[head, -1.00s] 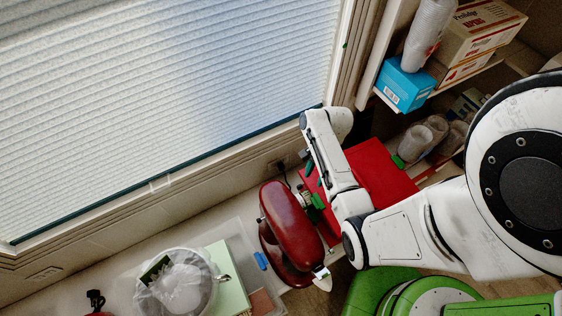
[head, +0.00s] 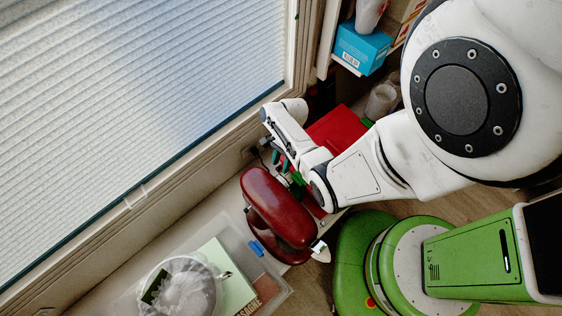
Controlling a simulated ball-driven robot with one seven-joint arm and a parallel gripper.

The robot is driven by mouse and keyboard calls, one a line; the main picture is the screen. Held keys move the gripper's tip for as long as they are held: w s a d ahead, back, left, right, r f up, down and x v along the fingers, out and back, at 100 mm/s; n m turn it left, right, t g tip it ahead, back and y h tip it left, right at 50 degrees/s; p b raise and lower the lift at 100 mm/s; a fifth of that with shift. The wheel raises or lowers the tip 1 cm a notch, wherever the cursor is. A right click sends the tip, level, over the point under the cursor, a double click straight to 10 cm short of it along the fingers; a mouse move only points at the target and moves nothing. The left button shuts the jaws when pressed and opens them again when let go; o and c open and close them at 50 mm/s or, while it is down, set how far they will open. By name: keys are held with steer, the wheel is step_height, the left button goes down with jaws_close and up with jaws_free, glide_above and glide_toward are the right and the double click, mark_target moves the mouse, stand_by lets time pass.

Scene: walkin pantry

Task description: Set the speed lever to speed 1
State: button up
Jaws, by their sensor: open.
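A dark red stand mixer (head: 278,210) stands on the pale counter by the window, in the lower middle of the head view. Its silver front hub points to the lower right. My gripper (head: 286,168), with green finger parts, is open just beyond the mixer's far upper side, close to its back end. My own arm link partly covers the gripper. I cannot make out the speed lever, and I cannot tell whether the fingers touch the mixer.
A red box-like thing (head: 337,129) lies behind my arm. A blue box (head: 361,47) sits on the shelf above.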

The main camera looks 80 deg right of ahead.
steer(key=shift+a+f, duration=0.2)
steer(key=shift+f, duration=0.25)
jaws_close()
